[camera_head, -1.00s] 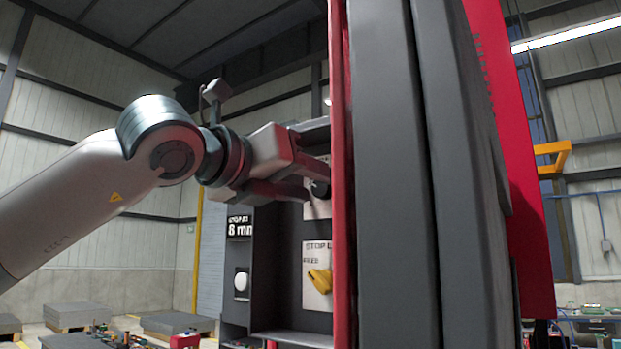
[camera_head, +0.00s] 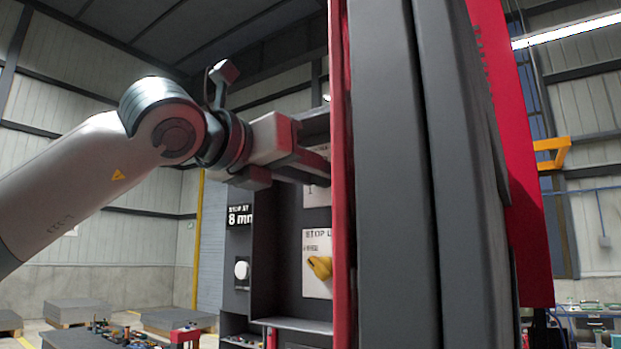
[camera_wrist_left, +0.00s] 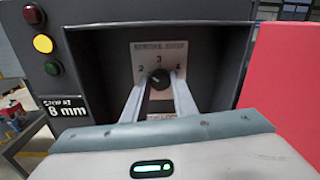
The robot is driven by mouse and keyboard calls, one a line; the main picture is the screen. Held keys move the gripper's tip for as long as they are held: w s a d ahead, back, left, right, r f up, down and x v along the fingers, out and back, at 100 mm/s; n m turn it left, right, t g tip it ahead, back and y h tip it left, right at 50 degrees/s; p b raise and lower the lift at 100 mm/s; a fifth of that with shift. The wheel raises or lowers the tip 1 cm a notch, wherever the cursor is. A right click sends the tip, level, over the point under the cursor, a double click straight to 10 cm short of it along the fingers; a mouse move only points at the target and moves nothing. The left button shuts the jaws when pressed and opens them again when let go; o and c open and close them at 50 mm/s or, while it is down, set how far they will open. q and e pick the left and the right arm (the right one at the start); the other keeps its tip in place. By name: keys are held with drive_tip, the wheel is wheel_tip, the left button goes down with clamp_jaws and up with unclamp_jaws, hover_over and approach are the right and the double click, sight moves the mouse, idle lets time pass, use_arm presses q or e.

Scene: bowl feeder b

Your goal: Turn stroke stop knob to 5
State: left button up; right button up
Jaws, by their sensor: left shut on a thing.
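The stroke stop knob (camera_wrist_left: 160,80) is a small black round knob on a white plate (camera_wrist_left: 147,55) in a recess of the dark machine. The plate carries the digits 2, 3 and 4 around the knob; its heading is blurred. My left gripper (camera_wrist_left: 160,88) has one finger on each side of the knob and is shut on it. Where the knob points is too small to read surely. In the head view my left gripper (camera_head: 315,167) reaches in from the left, and its fingers hide the knob. My right gripper is not in view.
A sign (camera_head: 239,217) reads "8 mm". Below the gripper is a yellow knob (camera_head: 319,266) on a second plate. A red edge and dark panels (camera_head: 390,180) close off the right side. Red, yellow and green lights (camera_wrist_left: 42,43) sit left of the recess.

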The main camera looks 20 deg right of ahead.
use_arm(q)
drive_tip(key=m, duration=1.1)
drive_tip(key=m+t, duration=0.1)
drive_tip(key=m, duration=1)
drive_tip(key=m+y, duration=0.1)
drive_tip(key=m, duration=1)
drive_tip(key=shift+s+d+f+b, duration=0.15)
drive_tip(key=shift+d+f+b, duration=0.05)
drive_tip(key=shift+f+b, duration=0.2)
drive_tip(key=o, duration=1)
drive_tip(key=shift+o, duration=0.2)
drive_tip(key=shift+a+r, duration=0.1)
